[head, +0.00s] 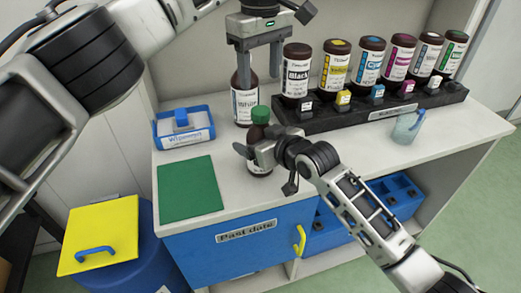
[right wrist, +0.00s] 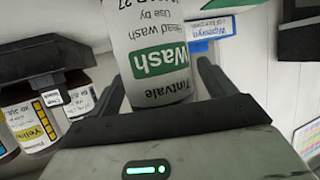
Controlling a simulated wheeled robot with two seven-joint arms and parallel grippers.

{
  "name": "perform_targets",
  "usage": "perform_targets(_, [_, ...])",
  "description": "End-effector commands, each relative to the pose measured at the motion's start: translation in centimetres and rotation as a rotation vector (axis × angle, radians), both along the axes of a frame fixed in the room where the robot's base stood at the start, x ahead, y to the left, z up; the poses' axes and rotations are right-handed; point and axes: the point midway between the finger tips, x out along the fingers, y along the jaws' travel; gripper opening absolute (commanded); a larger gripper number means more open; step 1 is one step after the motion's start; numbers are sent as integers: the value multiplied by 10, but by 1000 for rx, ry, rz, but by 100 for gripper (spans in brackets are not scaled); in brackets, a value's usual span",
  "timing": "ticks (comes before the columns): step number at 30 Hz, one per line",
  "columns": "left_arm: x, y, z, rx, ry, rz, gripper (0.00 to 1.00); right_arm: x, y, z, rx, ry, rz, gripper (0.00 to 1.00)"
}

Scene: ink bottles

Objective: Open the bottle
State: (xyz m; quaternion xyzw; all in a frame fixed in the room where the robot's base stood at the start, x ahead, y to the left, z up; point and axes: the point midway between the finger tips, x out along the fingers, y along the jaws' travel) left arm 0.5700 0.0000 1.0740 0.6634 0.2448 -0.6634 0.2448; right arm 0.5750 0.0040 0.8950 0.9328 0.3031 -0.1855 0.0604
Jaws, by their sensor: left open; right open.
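A brown bottle with a green cap (head: 260,115) stands upright on the white counter. In the right wrist view its white label with a green "Wash" band (right wrist: 158,55) fills the space between my fingers. My right gripper (head: 251,156) is open around the bottle's lower body; I cannot tell whether the fingers touch it. My left gripper (head: 259,78) is open, fingers pointing down, above and behind the green cap. Another brown bottle with a white label (head: 244,104) stands behind, partly hidden by the left gripper.
A black rack (head: 370,113) holds several ink bottles at the back right. A clear cup (head: 408,127) stands before it. A blue wipes box (head: 183,128) and a green mat (head: 190,188) lie left. A blue bin with a yellow lid (head: 101,235) stands beside the counter.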

Motion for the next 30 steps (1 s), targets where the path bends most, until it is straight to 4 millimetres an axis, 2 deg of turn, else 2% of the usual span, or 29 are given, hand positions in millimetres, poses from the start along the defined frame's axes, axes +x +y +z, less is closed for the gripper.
perform_targets(9, [0, 0, 0, 0, 0, 0, 56, 2, 1, -1, 0, 0, 0, 83])
perform_targets(11, [0, 0, 0, 0, 0, 0, 56, 2, 1, -1, 0, 0, 0, 69])
perform_targets(18, [0, 0, 0, 0, 0, -2, 56, 2, 1, -1, 0, 0, 0, 2])
perform_targets(23, [0, 0, 0, -1, -1, -113, 56, 2, 1, -1, -1, 1, 0, 0])
perform_targets(30, [0, 0, 1, 1, -1, -525, 56, 2, 1, -1, -1, 1, 0, 0])
